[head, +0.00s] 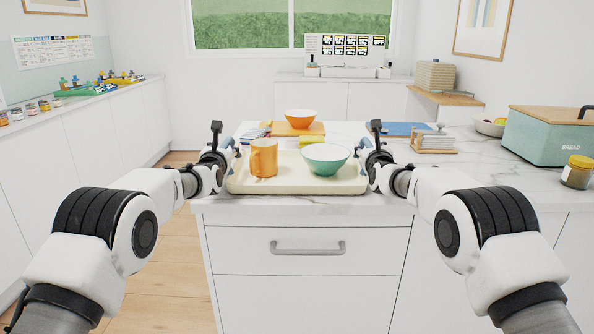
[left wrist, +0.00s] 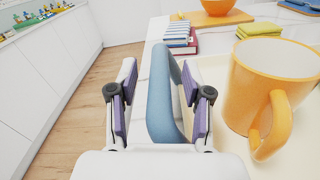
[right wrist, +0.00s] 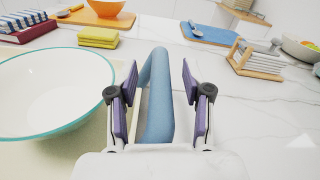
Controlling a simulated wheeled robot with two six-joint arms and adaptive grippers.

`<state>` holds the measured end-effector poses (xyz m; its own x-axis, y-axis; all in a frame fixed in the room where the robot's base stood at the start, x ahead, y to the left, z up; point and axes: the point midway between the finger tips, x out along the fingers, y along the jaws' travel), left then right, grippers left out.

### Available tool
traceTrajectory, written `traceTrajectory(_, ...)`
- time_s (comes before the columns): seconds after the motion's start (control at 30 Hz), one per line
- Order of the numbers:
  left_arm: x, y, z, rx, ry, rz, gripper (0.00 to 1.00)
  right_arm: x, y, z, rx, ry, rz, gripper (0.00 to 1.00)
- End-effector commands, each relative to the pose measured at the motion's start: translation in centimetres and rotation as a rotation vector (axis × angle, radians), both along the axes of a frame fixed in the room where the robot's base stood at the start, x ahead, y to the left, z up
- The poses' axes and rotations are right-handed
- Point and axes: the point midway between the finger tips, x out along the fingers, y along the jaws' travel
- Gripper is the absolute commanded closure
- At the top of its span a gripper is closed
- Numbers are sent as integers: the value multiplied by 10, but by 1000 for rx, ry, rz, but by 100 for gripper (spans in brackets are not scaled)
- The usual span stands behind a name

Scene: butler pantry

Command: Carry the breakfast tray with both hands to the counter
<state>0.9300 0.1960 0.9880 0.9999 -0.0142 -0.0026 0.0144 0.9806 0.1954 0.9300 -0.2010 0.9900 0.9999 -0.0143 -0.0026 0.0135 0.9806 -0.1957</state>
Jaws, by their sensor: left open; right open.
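The cream breakfast tray (head: 298,184) lies flat on the marble counter (head: 440,190), close to its front edge. It bears an orange mug (head: 263,160) on the left and a teal bowl with a white inside (head: 326,157) on the right. My left gripper (head: 230,152) is open at the tray's left end. In the left wrist view the blue left handle (left wrist: 163,98) stands between its spread fingers. My right gripper (head: 368,155) is open at the right end. In the right wrist view the blue right handle (right wrist: 156,100) stands between its fingers.
Behind the tray are an orange bowl (head: 301,118) on a wooden board, folded yellow cloths (right wrist: 98,38) and striped books or cloths (left wrist: 182,42). A blue mat (head: 400,129), a wooden rack (head: 431,141) and a teal bread box (head: 548,138) stand to the right.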

Motion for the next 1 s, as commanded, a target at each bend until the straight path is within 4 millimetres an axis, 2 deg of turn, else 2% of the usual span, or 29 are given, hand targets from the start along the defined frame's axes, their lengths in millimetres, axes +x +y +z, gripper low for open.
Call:
traceTrajectory(0.3,3,0,0,0,-1,0,50,2,0,1,1,-1,0,50)
traceTrajectory(0.33,3,0,1,0,-1,0,57,2,0,1,1,-1,0,57)
traceTrajectory(0.4,2,0,1,0,-1,0,82,2,0,1,1,-1,0,82)
traceTrajectory(0.47,2,0,1,0,-1,0,100,2,0,1,1,-1,0,100)
traceTrajectory(0.77,2,1,0,1,-1,1,100,2,-1,1,-1,-1,0,100)
traceTrajectory(1.0,2,1,14,2,-5,1,100,2,-1,14,-2,-5,-1,100)
